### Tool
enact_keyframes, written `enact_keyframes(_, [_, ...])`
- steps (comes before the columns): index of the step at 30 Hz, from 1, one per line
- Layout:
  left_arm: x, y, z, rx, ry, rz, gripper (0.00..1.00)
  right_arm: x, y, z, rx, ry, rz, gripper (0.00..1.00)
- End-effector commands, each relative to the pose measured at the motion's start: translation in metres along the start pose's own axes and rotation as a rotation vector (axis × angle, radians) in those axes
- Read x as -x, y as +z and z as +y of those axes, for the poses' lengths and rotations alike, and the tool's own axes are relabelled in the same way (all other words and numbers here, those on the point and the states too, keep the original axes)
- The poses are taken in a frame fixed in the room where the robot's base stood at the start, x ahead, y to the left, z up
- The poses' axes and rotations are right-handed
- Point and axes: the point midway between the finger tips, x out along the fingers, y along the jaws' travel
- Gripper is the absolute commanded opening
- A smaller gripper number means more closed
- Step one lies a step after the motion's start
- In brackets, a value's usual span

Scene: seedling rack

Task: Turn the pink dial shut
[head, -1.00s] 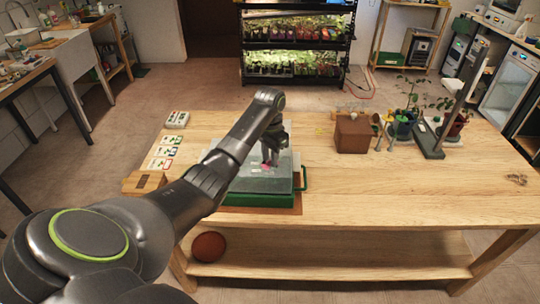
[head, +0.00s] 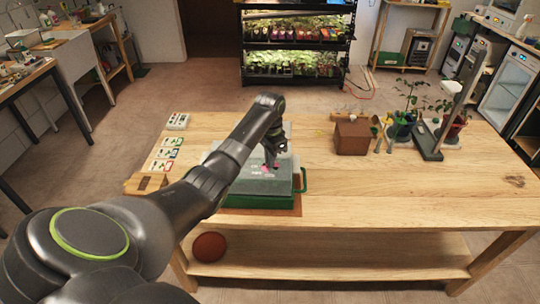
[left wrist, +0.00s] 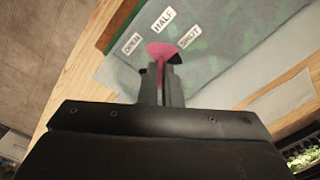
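The pink dial (left wrist: 160,49) sits on top of a green box with a clear, greyish lid (head: 250,183). In the left wrist view, labels reading OPEN, HALF and SHUT fan out around it from left to right. A dark patch lies at its right side. My left gripper (left wrist: 162,72) points down at the dial, its two fingers close together with a narrow gap. The fingertips overlap the dial's near edge and hide part of it. Whether they grip its raised part cannot be told. In the head view the left gripper (head: 270,162) is over the lid. My right gripper is out of view.
A brown box (head: 351,138), small tools and potted plants (head: 402,124) stand toward the table's back right. Cards (head: 164,154) and a wooden block (head: 146,184) lie left of the green box. The table's right front is clear.

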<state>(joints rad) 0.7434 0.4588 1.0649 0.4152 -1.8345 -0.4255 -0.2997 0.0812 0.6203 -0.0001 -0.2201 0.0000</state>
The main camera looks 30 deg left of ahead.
Motion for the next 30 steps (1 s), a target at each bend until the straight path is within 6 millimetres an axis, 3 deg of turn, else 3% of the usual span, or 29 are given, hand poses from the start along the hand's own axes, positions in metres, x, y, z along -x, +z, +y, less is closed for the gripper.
enact_keyframes(3, [0.005, 0.0, 0.0, -0.09, 0.001, -0.001, 0.0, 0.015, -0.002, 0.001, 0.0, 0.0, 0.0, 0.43])
enact_keyframes(12, [0.004, 0.0, 0.0, -0.347, 0.001, 0.0, 0.0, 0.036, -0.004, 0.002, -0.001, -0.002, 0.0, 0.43])
enact_keyframes(30, [0.001, 0.0, 0.0, -0.645, 0.0, 0.0, 0.0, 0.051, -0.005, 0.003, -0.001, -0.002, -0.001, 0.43])
